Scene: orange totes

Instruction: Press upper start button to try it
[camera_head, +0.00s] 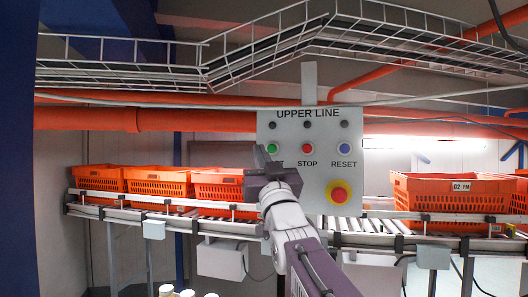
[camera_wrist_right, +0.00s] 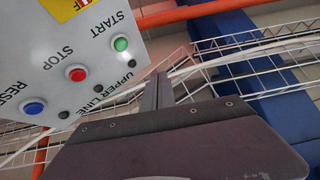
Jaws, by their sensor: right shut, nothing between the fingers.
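A grey control panel (camera_head: 291,177) marked UPPER LINE carries a green button (camera_head: 272,148), a red STOP button (camera_head: 307,148) and a blue RESET button (camera_head: 344,148). The wrist view shows the green button (camera_wrist_right: 121,44) labelled START, with the red button (camera_wrist_right: 76,73) and blue button (camera_wrist_right: 34,107) beside it. My right gripper (camera_head: 261,155) is shut and empty, its tips just left of and below the green button in the head view. In the wrist view its fingers (camera_wrist_right: 157,90) appear apart from that button; the exact gap is unclear. My left gripper is not in view.
A red emergency knob on a yellow plate (camera_head: 339,193) sits low on the panel. Orange totes (camera_head: 450,193) stand on a roller conveyor (camera_head: 380,236) behind, on both sides. Orange pipes (camera_head: 180,120) and a wire cable tray (camera_head: 250,62) run overhead.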

